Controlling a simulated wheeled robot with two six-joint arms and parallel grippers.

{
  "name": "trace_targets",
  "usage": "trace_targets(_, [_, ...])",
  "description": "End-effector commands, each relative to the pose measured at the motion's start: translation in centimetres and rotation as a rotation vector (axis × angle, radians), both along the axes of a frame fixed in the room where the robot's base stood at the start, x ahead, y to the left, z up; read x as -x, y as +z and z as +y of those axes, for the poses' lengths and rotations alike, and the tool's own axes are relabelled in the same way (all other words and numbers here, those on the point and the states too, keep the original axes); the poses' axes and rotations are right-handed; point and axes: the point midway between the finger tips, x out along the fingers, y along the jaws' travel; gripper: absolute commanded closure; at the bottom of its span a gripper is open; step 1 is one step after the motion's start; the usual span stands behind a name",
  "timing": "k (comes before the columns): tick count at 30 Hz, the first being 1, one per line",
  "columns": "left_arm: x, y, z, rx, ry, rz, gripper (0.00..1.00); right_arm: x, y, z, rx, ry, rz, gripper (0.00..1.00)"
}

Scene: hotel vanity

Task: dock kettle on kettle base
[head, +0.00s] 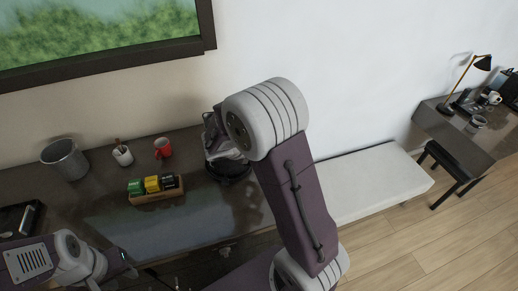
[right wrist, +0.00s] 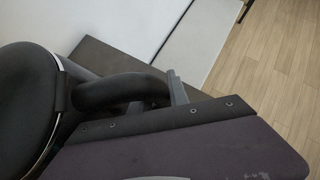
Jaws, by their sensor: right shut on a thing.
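The kettle (head: 212,138) is at the right part of the dark counter in the head view, largely hidden behind my right arm. A dark round kettle base (head: 232,173) shows just below it; I cannot tell whether the two touch. In the right wrist view the kettle's dark body (right wrist: 25,100) fills the left side, with its thick curved handle (right wrist: 120,88) reaching right. My right gripper (right wrist: 174,90) is shut on the handle; its fingers are mostly hidden. My left gripper (head: 125,264) is low at the left, by the counter's front edge, away from the kettle; its jaws are unclear.
On the counter (head: 110,215) are a grey bin (head: 65,160), a white cup (head: 122,156), a red mug (head: 163,148) and a wooden box of colored packets (head: 157,197). A dark tray (head: 18,218) lies far left. A white bench (head: 370,182) stands right of the counter.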

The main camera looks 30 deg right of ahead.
Motion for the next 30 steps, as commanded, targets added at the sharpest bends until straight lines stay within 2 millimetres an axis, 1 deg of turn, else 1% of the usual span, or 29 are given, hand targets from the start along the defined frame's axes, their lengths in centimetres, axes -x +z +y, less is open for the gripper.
trace_targets(13, [0.0,-0.7,0.0,0.000,0.000,0.000,0.64,-0.1,-0.7,0.0,0.000,-0.001,-0.005,1.00])
trace_targets(14, [0.0,-0.6,0.0,0.000,0.000,0.000,0.64,-0.1,-0.6,0.0,0.000,-0.001,-0.005,0.71])
trace_targets(23, [0.0,-0.6,0.0,0.000,0.000,0.000,0.64,0.1,-0.8,0.0,-0.001,0.001,0.003,0.70])
trace_targets(30, [0.0,1.2,0.0,0.000,0.000,0.000,0.64,0.6,1.1,1.4,-0.001,0.002,0.001,0.70])
